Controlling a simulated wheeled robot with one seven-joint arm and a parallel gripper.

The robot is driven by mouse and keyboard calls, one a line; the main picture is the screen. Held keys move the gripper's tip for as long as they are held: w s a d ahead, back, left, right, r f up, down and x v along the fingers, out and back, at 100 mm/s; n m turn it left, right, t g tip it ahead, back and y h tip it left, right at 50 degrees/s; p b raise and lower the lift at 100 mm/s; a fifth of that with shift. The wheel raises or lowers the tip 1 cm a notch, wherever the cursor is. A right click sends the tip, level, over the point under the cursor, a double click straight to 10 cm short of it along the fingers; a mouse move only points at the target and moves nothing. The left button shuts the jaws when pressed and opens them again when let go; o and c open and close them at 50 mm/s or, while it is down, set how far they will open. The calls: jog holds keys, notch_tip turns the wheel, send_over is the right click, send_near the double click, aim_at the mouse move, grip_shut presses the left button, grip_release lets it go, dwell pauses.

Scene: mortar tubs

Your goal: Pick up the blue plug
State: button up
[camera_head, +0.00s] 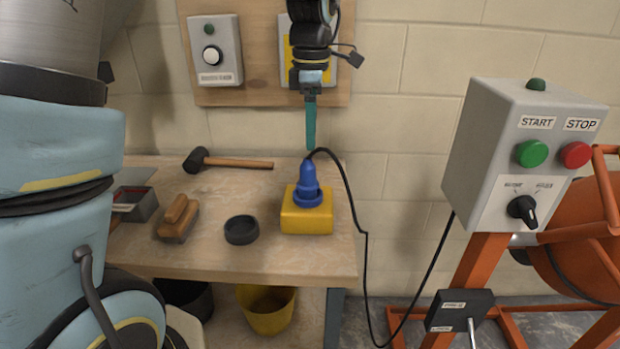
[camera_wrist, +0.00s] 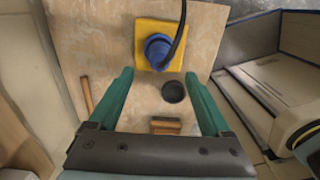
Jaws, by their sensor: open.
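The blue plug (camera_head: 309,181) stands upright in a blue socket on top of a yellow box (camera_head: 306,221) on the workbench. A black cable runs from its top over the bench's right end. In the wrist view the plug (camera_wrist: 158,50) sits on the yellow box (camera_wrist: 144,27), beyond the fingertips and between their lines. My gripper (camera_head: 310,128) points down above the plug, with a visible gap, and looks edge-on in the head view. In the wrist view my gripper (camera_wrist: 158,80) has its two green fingers wide apart with nothing held between them.
A round black cup (camera_head: 241,230), a wooden brush (camera_head: 178,219) and a mallet (camera_head: 226,162) lie left of the yellow box on the workbench (camera_head: 200,262). The black cable (camera_head: 364,235) hangs toward a grey control box (camera_head: 530,140) on an orange stand. A wall panel stands behind my gripper.

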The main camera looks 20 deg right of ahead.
aim_at(308, 159)
notch_tip(308, 159, down, 2)
jog(key=shift+f, duration=0.1)
jog(key=shift+w+a+f+p, duration=0.15)
jog(key=shift+f+p, duration=0.2)
jog(key=shift+f, duration=0.6)
jog(key=shift+s+a+f+p, duration=0.1)
jog(key=shift+f+p, duration=0.2)
jog(key=shift+f, duration=0.65)
jog(key=shift+w+a+f+p, duration=0.15)
jog(key=shift+f+p, duration=0.2)
jog(key=shift+f, duration=0.6)
grip_shut()
